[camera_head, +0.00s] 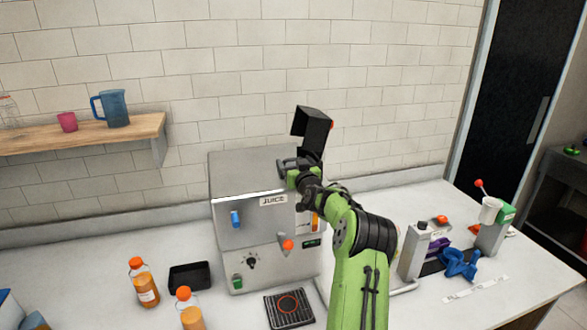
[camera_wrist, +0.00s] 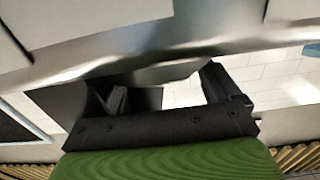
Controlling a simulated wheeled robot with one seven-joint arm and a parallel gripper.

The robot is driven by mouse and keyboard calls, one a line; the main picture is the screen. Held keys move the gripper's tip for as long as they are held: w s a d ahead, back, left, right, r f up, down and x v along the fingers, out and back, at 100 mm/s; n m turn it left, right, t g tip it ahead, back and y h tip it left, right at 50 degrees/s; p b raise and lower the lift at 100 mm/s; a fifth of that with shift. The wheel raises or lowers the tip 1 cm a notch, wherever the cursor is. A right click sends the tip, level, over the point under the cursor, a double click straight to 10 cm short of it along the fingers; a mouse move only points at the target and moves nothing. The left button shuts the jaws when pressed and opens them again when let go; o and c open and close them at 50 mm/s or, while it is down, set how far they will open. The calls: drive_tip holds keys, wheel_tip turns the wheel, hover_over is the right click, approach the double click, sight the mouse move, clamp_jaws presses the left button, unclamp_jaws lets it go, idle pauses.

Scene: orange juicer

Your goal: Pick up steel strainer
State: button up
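I cannot clearly pick out the steel strainer in the head view. The grey metal juicer (camera_head: 228,180), marked JUICE, stands on the counter. My gripper (camera_head: 288,165) is at the juicer's upper right edge, and my arm hides part of its right side. In the wrist view, my gripper's dark fingers (camera_wrist: 162,92) stand apart with a gap between them. A shiny curved metal surface (camera_wrist: 200,55) crosses the view just beyond them. I cannot tell whether it is the strainer or part of the juicer, or whether the fingers touch it.
A black chute-like part (camera_head: 313,128) rises at the juicer's top right, close to my gripper. A black drip tray (camera_head: 290,308), juice bottles (camera_head: 144,284) and a black bin (camera_head: 190,277) are in front. A white dispenser (camera_head: 412,252) and blue item (camera_head: 459,264) stand right.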

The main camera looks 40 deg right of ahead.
drive_tip(key=c, duration=0.6)
